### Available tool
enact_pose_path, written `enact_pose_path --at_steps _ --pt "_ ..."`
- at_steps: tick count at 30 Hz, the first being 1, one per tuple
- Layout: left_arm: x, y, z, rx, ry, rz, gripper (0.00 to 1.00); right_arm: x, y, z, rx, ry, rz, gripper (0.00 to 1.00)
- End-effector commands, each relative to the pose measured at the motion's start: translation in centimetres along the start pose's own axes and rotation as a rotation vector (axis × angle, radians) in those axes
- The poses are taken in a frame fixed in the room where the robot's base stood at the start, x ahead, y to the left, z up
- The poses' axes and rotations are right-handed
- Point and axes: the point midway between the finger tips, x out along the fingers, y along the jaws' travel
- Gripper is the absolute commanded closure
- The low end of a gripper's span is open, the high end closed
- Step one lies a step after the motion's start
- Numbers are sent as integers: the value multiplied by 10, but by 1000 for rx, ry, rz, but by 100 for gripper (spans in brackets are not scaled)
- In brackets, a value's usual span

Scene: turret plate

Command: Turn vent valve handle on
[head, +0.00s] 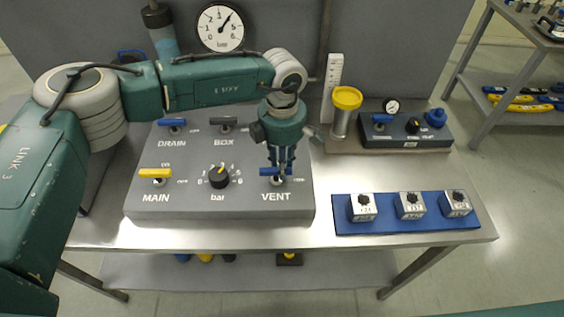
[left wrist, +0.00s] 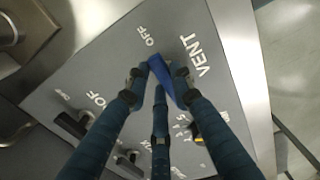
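The vent valve handle is a blue bar on the grey control panel (head: 228,203), above the printed word VENT. In the head view it shows partly (head: 267,171), lying roughly sideways. In the left wrist view the blue handle (left wrist: 166,78) lies between the fingers of my left gripper (left wrist: 161,75), near an OFF label. My left gripper (head: 281,173) points down over the handle. Its fingertips are close around the bar; whether they press on it I cannot tell. My right gripper is not in view.
The panel also holds a yellow MAIN handle (head: 156,172), a black bar knob (head: 219,177), a blue DRAIN handle (head: 172,122) and a dark BOX handle (head: 223,120). To the right are a yellow-topped cylinder (head: 346,105) and a blue mat (head: 385,226) with several small blocks.

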Motion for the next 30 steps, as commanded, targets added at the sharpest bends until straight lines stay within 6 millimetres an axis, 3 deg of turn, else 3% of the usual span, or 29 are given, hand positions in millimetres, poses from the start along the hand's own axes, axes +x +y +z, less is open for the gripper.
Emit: enact_pose_path --at_steps 8,14,30 --pt "0 1 0 -9 0 2 100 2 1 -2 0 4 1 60" --pt "3 2 -1 -70 -1 2 100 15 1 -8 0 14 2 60" --pt "5 9 -5 -519 -2 4 100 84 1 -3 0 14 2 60"
